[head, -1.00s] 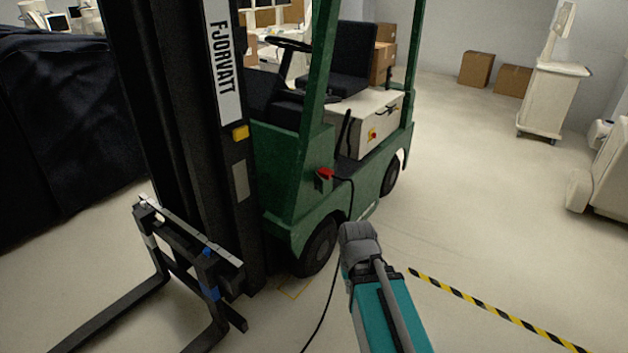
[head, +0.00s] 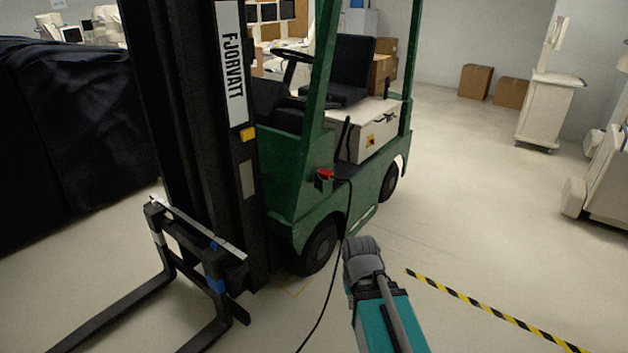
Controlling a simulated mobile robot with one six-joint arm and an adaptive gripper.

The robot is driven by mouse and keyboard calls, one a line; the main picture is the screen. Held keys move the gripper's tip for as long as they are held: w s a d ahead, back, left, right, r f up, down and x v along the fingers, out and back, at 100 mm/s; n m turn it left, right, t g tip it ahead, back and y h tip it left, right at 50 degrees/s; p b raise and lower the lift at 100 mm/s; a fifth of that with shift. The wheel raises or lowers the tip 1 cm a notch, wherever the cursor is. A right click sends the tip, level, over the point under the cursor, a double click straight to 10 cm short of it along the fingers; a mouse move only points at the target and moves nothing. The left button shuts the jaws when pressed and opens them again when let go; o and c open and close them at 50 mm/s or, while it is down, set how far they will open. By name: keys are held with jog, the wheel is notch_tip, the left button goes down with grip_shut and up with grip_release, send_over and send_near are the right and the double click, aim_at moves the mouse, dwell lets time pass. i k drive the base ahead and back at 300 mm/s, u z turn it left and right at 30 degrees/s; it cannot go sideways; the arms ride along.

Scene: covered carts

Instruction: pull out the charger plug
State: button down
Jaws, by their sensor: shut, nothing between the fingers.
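The red charger plug (head: 325,174) sits at a dark socket on the side of the green forklift (head: 290,190), below the front post. A black cable (head: 332,281) runs from the plug over the body and down to the floor. No gripper fingers show in this view.
The black mast and forks (head: 190,285) stand at left, low over the floor. A dark covered cart (head: 65,140) is behind them. A yellow-black floor strip (head: 490,308) lies at right, with clear floor around it. White carts (head: 549,105) and cardboard boxes (head: 476,81) stand farther back.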

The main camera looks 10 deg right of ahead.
aim_at(324, 174)
jog(key=z, duration=0.15)
jog(key=i, duration=0.85)
jog(key=u, duration=0.1)
jog(key=k, duration=0.65)
jog(key=u, duration=0.35)
jog(key=i, duration=0.7)
jog(key=u, duration=0.3)
